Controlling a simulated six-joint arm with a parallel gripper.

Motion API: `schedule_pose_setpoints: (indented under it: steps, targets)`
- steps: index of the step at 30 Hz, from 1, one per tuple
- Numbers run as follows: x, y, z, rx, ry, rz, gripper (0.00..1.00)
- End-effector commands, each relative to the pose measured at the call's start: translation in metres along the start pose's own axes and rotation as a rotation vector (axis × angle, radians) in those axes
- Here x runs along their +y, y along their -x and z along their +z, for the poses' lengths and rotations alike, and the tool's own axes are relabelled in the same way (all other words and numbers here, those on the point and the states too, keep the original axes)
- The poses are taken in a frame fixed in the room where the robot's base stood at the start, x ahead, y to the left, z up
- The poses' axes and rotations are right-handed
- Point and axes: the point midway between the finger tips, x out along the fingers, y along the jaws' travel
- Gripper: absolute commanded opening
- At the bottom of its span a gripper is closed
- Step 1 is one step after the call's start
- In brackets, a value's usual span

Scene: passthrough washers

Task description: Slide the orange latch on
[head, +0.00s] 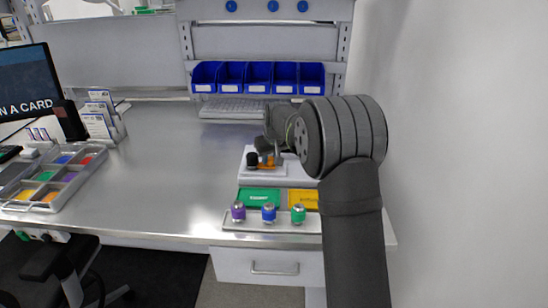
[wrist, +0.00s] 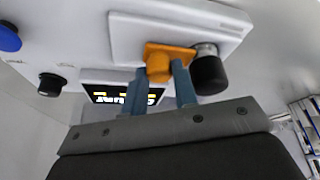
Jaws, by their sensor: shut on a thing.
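The orange latch (wrist: 168,58) sits on a white raised plate (wrist: 130,38) in the wrist view. A black round knob (wrist: 209,74) with a metal collar stands just right of it. My gripper (wrist: 160,72) has its two blue-grey fingers at the latch, one on each side, and is shut on it. In the head view the orange latch (head: 268,161) shows small on the white unit (head: 258,175), beside the black knob (head: 252,160). My wrist and arm stand close to its right, and the fingertips are hard to make out there.
A small lit display (wrist: 100,94) is near the fingers. In front of the white unit are a green tray (head: 259,199), a yellow tray (head: 303,199) and purple, blue and green knobs (head: 268,213). Blue bins (head: 258,77) stand behind. The bench is clear at left centre.

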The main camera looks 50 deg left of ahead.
Motion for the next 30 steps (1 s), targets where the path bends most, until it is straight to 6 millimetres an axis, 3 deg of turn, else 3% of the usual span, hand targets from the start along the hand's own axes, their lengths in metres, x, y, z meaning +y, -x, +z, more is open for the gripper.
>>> schedule_pose_setpoints:
  steps: [3,4,7,20,26,30]
  targets:
    - [-0.003,0.001,-0.002,0.005,0.001,-0.003,0.0]
    - [-0.003,0.001,-0.002,0.005,0.002,-0.004,0.28]
    - [-0.004,0.0,-0.002,0.005,0.002,-0.004,0.48]
    - [-0.002,0.0,0.0,0.001,0.001,-0.004,0.48]
    - [0.013,0.002,0.007,0.001,-0.002,-0.003,0.48]
    - [0.016,0.027,0.007,0.005,0.0,-0.002,0.48]
